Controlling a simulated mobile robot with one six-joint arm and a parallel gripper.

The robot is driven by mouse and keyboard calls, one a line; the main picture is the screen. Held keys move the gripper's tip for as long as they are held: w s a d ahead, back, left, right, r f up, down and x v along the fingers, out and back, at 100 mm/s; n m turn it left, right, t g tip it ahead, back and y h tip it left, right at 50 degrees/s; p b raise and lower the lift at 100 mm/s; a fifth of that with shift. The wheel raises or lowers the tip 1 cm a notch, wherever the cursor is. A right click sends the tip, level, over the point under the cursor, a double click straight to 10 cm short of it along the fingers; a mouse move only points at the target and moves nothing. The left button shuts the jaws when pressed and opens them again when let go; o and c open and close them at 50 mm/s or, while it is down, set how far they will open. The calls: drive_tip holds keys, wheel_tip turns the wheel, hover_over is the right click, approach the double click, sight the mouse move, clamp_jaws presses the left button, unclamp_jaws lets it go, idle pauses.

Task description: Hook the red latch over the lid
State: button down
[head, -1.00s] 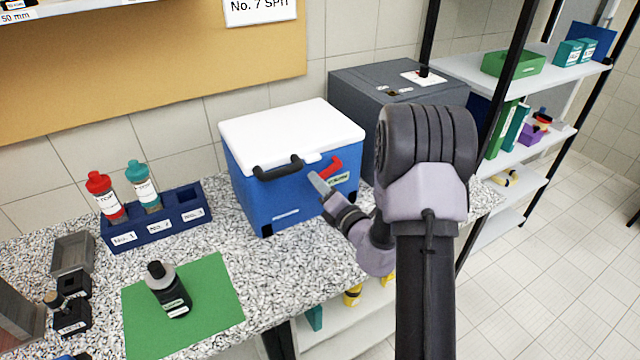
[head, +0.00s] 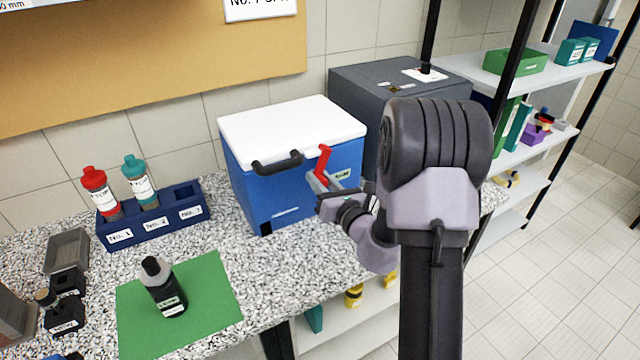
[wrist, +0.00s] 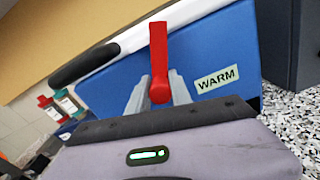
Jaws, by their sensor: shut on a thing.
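The blue cooler box (head: 262,198) stands on the counter with its white lid (head: 290,132) down. The red latch (head: 323,162) is on the box's front, right of the black handle (head: 277,163). It points up, and its top end reaches the lid's front edge; I cannot tell whether it is hooked over. My gripper (head: 318,183) is at the box's front, shut on the lower part of the latch. In the wrist view the red latch (wrist: 158,60) rises from between the grey fingers (wrist: 155,98), beside a WARM label (wrist: 217,78).
A dark grey box (head: 400,88) stands close behind on the right. A blue rack (head: 155,221) with a red-capped and a teal-capped bottle is at left. A dark bottle (head: 165,290) stands on a green mat (head: 215,290) in front.

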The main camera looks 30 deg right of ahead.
drive_tip(key=n+b, duration=0.1)
drive_tip(key=n, duration=0.1)
drive_tip(key=n+b, duration=0.2)
drive_tip(key=n, duration=0.1)
drive_tip(key=shift+a+f+n, duration=0.1)
drive_tip(key=shift+f+n, duration=0.15)
drive_tip(key=shift+n, duration=0.05)
drive_tip(key=n+b, duration=0.2)
drive_tip(key=shift+n, duration=0.3)
drive_tip(key=shift+r+n+b, duration=0.2)
drive_tip(key=shift+n+b, duration=0.35)
drive_tip(key=shift+n, duration=0.05)
drive_tip(key=shift+r, duration=0.1)
drive_tip(key=shift+w+r, duration=0.1)
drive_tip(key=c, duration=1.3)
unclamp_jaws()
drive_tip(key=shift+o, duration=0.7)
drive_tip(key=shift+a, duration=0.15)
